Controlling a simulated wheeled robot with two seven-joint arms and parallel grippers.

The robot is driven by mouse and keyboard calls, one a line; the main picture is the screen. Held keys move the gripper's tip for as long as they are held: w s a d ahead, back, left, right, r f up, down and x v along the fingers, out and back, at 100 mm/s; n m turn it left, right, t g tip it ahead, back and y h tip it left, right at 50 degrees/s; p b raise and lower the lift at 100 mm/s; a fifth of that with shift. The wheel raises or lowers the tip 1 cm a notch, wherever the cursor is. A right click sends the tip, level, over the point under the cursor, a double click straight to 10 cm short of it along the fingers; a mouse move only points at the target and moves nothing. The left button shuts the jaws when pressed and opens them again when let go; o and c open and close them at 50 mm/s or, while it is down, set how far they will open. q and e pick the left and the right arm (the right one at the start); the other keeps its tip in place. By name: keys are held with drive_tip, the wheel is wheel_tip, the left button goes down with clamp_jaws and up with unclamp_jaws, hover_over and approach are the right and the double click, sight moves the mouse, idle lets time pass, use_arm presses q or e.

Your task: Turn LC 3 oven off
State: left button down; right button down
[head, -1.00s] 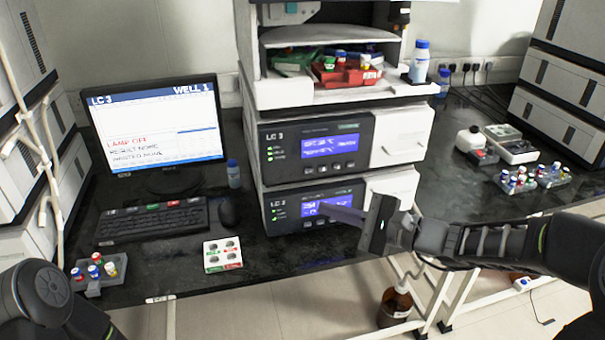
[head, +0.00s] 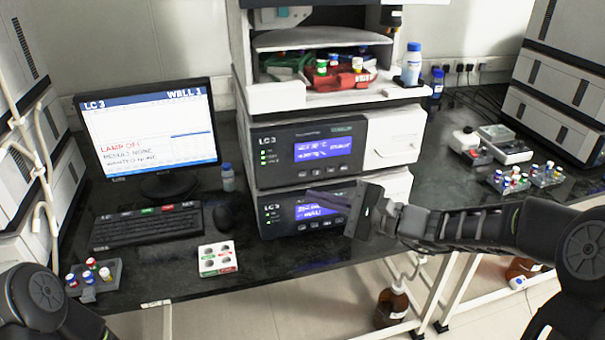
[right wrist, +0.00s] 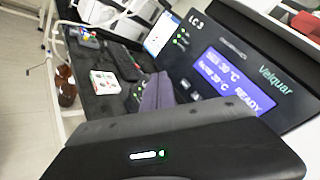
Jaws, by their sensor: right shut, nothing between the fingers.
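The LC 3 oven (head: 285,152) is the upper dark-fronted module of the middle stack, with lit green lamps and a lit blue display (head: 323,149). In the right wrist view its panel (right wrist: 216,40) fills the upper right, and the display (right wrist: 228,77) reads about 30 °C and READY. Small buttons (right wrist: 190,91) sit below the display. My right gripper (head: 318,196) is shut and empty, its tips pointing left just below the oven's button row. In the right wrist view the fingers (right wrist: 158,92) are close beside the buttons; I cannot tell whether they touch. My left gripper is out of view.
A second LC 3 module (head: 275,214) with a lit display is under the oven, partly behind my right gripper. A shelf with trays and a bottle (head: 412,62) is above. A monitor (head: 150,135), keyboard (head: 147,227) and vial racks (head: 95,280) stand on the bench.

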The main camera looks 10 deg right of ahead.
sight(291, 176)
drive_tip(key=shift+w+a, duration=0.15)
drive_tip(key=shift+w, duration=2.1)
drive_tip(key=shift+w, duration=0.15)
drive_tip(key=shift+w+b, duration=0.3)
drive_tip(key=shift+w, duration=0.4)
idle(0.8)
drive_tip(key=shift+s, duration=0.15)
drive_tip(key=shift+s+b, duration=0.55)
drive_tip(key=shift+s, duration=0.15)
